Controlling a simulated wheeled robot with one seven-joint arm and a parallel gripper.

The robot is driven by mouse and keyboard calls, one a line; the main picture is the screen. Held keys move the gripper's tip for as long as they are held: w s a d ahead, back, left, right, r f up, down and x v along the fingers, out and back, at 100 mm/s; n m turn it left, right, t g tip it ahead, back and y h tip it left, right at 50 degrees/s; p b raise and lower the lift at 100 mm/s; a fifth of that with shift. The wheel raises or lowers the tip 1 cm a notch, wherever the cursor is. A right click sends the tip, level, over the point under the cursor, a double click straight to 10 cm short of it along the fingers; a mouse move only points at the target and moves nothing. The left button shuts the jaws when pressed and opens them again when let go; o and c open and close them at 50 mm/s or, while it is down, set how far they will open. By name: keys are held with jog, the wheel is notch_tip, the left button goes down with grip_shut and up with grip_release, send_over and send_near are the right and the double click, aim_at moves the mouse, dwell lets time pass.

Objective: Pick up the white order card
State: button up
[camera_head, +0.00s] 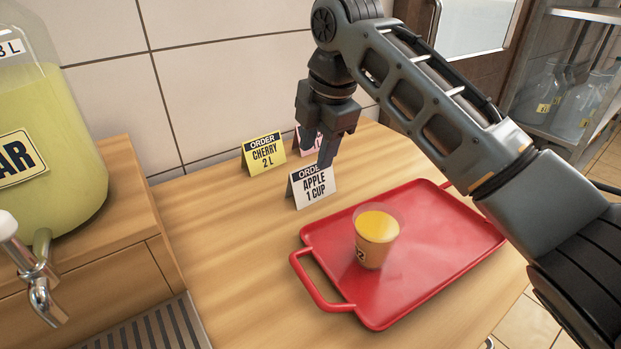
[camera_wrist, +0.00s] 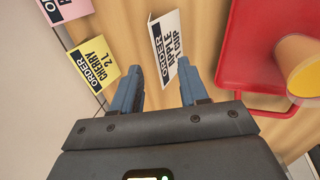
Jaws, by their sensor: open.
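The white order card (camera_head: 309,188) reads "ORDER APPLE 1 CUP" and stands folded like a tent on the wooden counter, just left of the red tray. In the wrist view the white card (camera_wrist: 170,48) is ahead of the fingers, with its near end close to the right fingertip. My gripper (camera_head: 327,150) points down above and behind the card, and one finger overlaps the card's top edge in the head view. In the wrist view my gripper (camera_wrist: 159,72) is open, with nothing held between its two fingers. I cannot tell whether a finger touches the card.
A yellow card (camera_head: 263,153) reading "CHERRY 2 L" stands behind to the left, with a pink card (camera_head: 300,139) beside it, partly hidden. The red tray (camera_head: 455,230) holds a cup (camera_head: 377,238) of yellow liquid. A large dispenser jar (camera_head: 50,130) stands left.

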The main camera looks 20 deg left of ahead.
aim_at(313, 167)
jog(key=shift+x, duration=2.35)
grip_shut()
